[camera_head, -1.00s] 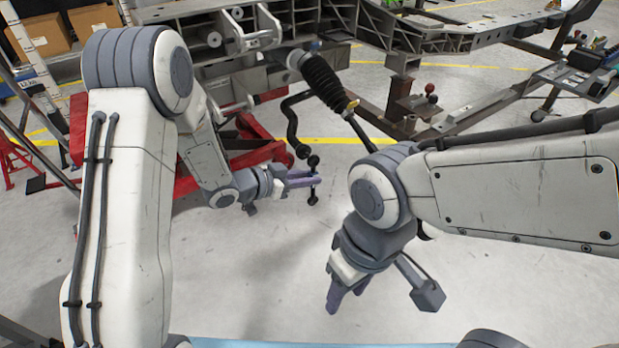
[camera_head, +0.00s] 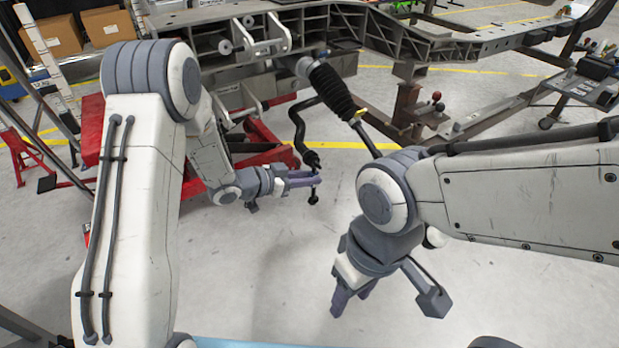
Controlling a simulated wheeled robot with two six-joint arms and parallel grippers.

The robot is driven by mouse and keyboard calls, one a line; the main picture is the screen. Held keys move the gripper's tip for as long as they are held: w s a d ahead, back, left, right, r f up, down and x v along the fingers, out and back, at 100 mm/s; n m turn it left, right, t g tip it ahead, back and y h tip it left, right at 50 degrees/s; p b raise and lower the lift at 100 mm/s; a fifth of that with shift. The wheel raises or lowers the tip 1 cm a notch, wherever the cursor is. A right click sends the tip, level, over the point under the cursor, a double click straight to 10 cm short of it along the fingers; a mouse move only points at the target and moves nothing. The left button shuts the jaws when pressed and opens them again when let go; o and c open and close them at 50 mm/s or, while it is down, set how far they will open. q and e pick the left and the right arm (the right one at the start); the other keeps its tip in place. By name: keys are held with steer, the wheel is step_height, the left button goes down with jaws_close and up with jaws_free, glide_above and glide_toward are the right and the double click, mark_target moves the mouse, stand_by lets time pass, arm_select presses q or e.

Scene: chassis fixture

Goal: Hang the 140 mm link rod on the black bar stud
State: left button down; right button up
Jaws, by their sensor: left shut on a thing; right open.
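The link rod (camera_head: 313,199) is short and dark, with rounded ends, and hangs roughly upright. My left gripper (camera_head: 312,180) is shut on it near mid-length. The black bar (camera_head: 296,122) curves down from the chassis, and its end (camera_head: 311,158) overlaps the rod's upper end in the camera_head view. The stud cannot be made out, and I cannot tell whether rod and bar touch. My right gripper (camera_head: 350,302) is open and empty at the lower middle, pointing down, apart from rod and bar.
A black bellows strut (camera_head: 331,92) stands right of the bar. The grey chassis frame (camera_head: 345,28) spans the back. A red stand (camera_head: 262,148) is behind my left arm. The pale floor (camera_head: 270,270) between my arms is clear.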

arm_select(q)
steer(key=c, duration=0.7)
jaws_free()
steer(key=shift+o, duration=0.2)
steer(key=p+v, duration=0.4)
steer(key=v, duration=0.3)
stand_by(0.4)
